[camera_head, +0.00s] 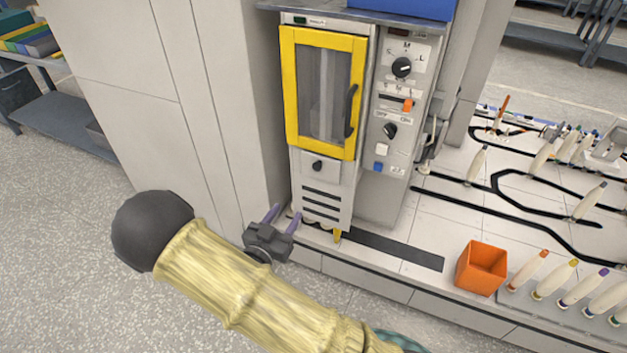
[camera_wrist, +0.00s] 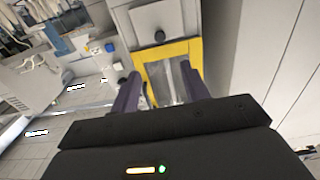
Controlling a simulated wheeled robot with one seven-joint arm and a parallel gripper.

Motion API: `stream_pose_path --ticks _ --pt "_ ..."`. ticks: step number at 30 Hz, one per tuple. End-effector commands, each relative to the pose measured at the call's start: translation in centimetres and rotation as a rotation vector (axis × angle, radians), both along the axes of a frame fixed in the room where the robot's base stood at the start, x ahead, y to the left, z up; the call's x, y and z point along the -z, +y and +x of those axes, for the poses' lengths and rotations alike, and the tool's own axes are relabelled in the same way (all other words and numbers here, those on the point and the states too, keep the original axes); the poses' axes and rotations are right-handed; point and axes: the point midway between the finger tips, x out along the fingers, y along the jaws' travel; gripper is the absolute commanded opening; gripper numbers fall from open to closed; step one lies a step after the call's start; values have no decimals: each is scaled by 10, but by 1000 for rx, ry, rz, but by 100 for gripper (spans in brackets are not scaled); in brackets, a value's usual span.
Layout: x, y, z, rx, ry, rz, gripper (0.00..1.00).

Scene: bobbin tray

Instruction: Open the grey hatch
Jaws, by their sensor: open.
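The machine has a small light-grey panel with a dark round knob (camera_head: 318,166), the likeliest grey hatch, below the yellow-framed glass door (camera_head: 352,150). It looks shut, flush with the front. In the wrist view the same grey panel (camera_wrist: 176,16) shows at the top, its knob (camera_wrist: 159,36) facing the camera, with the yellow frame (camera_wrist: 150,55) below it. My gripper (camera_head: 282,215) has two purple fingers, spread apart and empty. It is low in front of the machine, left of and below the knob. In the wrist view my gripper (camera_wrist: 160,70) points towards the machine front, touching nothing visible.
A control panel with knobs (camera_head: 402,68) stands right of the door. A tall grey cabinet (camera_head: 215,90) flanks the machine's left. An orange box (camera_head: 481,268) and several bobbins (camera_head: 552,280) stand on the bench at right. Open floor (camera_head: 60,240) lies at left.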

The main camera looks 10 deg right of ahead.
Motion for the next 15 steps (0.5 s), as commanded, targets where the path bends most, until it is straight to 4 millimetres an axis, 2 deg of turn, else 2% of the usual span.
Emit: stream_pose_path --ticks 8,15 --pt "-1 -1 2 0 3 2 46" --pt "0 -15 20 2 3 2 46"
